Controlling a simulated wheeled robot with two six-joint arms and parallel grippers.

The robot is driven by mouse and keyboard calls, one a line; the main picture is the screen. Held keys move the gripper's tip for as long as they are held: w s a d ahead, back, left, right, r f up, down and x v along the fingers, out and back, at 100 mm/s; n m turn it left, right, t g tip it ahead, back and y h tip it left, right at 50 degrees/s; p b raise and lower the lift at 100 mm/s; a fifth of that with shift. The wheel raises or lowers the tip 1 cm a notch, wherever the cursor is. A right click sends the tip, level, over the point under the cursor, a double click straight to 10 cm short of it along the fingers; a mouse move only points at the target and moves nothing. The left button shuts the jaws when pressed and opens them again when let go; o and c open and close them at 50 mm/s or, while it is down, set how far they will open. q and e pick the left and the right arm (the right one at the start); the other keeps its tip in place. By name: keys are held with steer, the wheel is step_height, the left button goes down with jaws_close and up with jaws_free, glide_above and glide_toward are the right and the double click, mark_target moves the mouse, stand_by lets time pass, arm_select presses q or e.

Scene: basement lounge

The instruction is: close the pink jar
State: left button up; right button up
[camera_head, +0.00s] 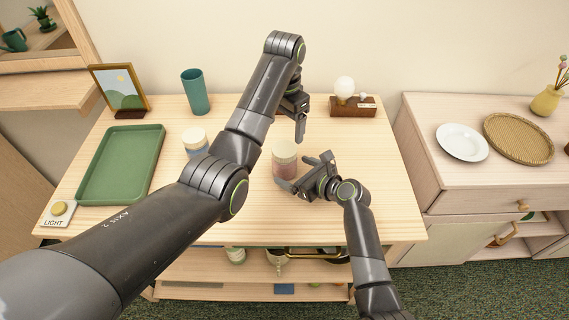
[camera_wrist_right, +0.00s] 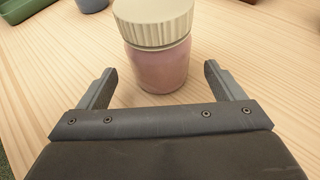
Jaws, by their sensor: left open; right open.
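The pink jar (camera_head: 285,170) stands upright on the wooden table, with a cream ribbed lid (camera_head: 284,150) resting on top. In the right wrist view the pink jar (camera_wrist_right: 160,68) and its lid (camera_wrist_right: 153,22) are close; I cannot tell whether the lid is screwed tight. My right gripper (camera_head: 304,171) is open, low beside the jar. In the right wrist view the right gripper (camera_wrist_right: 160,72) has its fingers on either side of the jar's lower body, with gaps. My left gripper (camera_head: 299,125) is open and empty, pointing down above the table, behind and above the jar.
A blue jar with a cream lid (camera_head: 194,142) stands left of my left arm. A green tray (camera_head: 122,165), picture frame (camera_head: 119,91), teal cup (camera_head: 195,91), lamp on a wooden base (camera_head: 352,106) and light button (camera_head: 58,211) are on the table. Its right side is clear.

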mark_target(284, 148)
steer(key=shift+x, duration=2.55)
steer(key=c, duration=1.8)
arm_select(q)
steer(key=shift+n, duration=0.3)
arm_select(e)
jaws_close()
arm_select(q)
steer(key=n, duration=0.3)
steer(key=shift+n, duration=0.3)
steer(key=n, duration=0.4)
steer(key=shift+n, duration=0.4)
steer(key=shift+f, duration=4)
steer(key=shift+c, duration=0.2)
